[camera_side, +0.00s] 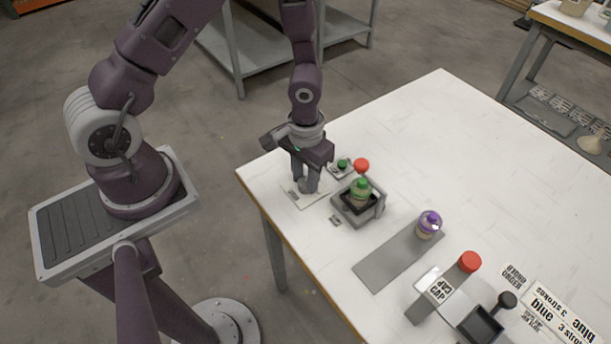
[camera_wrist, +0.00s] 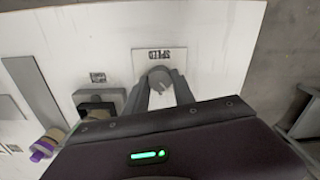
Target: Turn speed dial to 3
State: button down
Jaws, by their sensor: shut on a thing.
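The speed dial (camera_wrist: 160,81) is a grey round knob on a white plate marked SPEED (camera_wrist: 160,56). My gripper (camera_wrist: 160,94) is shut on the dial, with one finger on each side of it in the wrist view. In the side view my gripper (camera_side: 306,186) points straight down onto the plate (camera_side: 293,198) near the table's left corner. The fingers hide most of the dial there. The dial's pointer and numbers are too small or hidden to read, so I cannot tell its setting.
Right of my gripper, a green-capped bottle (camera_side: 360,192) stands in a grey holder (camera_side: 378,208). A green button (camera_side: 342,164) and a red knob (camera_side: 362,165) are close behind. A purple-capped bottle (camera_side: 428,225) stands on a grey strip (camera_side: 385,265). The table's far side is clear.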

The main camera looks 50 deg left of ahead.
jog(key=m, duration=0.5)
jog(key=shift+m, duration=0.3)
jog(key=m, duration=0.4)
jog(key=shift+m, duration=0.3)
jog(key=m, duration=0.9)
jog(key=shift+m, duration=0.3)
jog(key=c, duration=1.1)
grip_release()
jog(key=shift+o, duration=0.2)
